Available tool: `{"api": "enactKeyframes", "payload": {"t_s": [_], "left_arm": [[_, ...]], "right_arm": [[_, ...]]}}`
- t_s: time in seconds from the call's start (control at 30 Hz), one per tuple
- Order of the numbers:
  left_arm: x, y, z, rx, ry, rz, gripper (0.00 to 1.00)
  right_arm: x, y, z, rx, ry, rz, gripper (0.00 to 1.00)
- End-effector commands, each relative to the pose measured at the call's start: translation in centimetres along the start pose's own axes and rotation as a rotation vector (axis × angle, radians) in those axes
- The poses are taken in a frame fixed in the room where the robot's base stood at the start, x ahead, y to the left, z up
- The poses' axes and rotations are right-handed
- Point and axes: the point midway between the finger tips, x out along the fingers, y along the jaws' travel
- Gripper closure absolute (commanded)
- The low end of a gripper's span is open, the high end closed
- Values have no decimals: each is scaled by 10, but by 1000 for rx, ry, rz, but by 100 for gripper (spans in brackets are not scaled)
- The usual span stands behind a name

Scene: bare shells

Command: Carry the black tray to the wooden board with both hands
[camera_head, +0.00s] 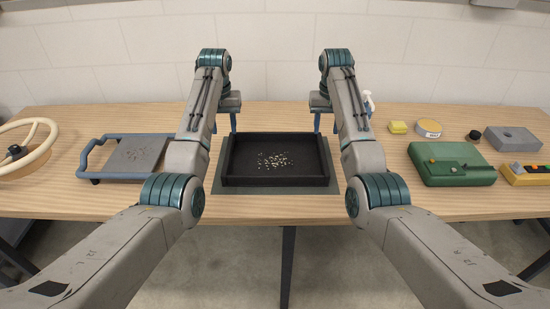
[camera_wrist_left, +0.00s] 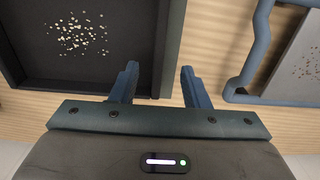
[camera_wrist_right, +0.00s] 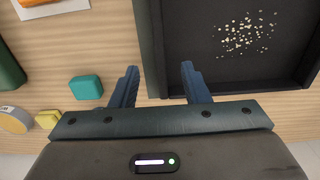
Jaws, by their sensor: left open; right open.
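The black tray (camera_head: 275,181) lies on a dark grey mat (camera_head: 222,187) at the middle of the table, with scattered pale bits inside. My left gripper (camera_head: 234,123) is open at the tray's far left corner. In the left wrist view the tray's side wall (camera_wrist_left: 169,45) runs down between the spread fingers (camera_wrist_left: 158,85). My right gripper (camera_head: 317,123) is open at the far right corner. In the right wrist view the other side wall (camera_wrist_right: 150,45) likewise lies between the fingers (camera_wrist_right: 160,85). I cannot tell whether the fingers touch it. No separate wooden board is distinguishable from the wooden tabletop.
A teal block (camera_wrist_right: 87,87) is near my right gripper.

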Motion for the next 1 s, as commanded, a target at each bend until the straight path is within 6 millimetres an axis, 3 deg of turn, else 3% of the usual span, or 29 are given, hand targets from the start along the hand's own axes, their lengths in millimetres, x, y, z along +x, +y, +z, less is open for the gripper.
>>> {"api": "enactKeyframes", "payload": {"t_s": [0.17,0.6,0.8,1.0], "left_arm": [[15,0,0,-1,-3,0,58],[89,-1,1,-1,-4,-1,58],[106,-1,0,-1,-1,-1,58],[108,-1,0,-1,0,0,58]], "right_arm": [[15,0,0,0,-3,0,58],[89,0,1,1,-4,1,58],[106,0,0,1,-1,0,58],[108,0,0,1,-1,0,58]]}}
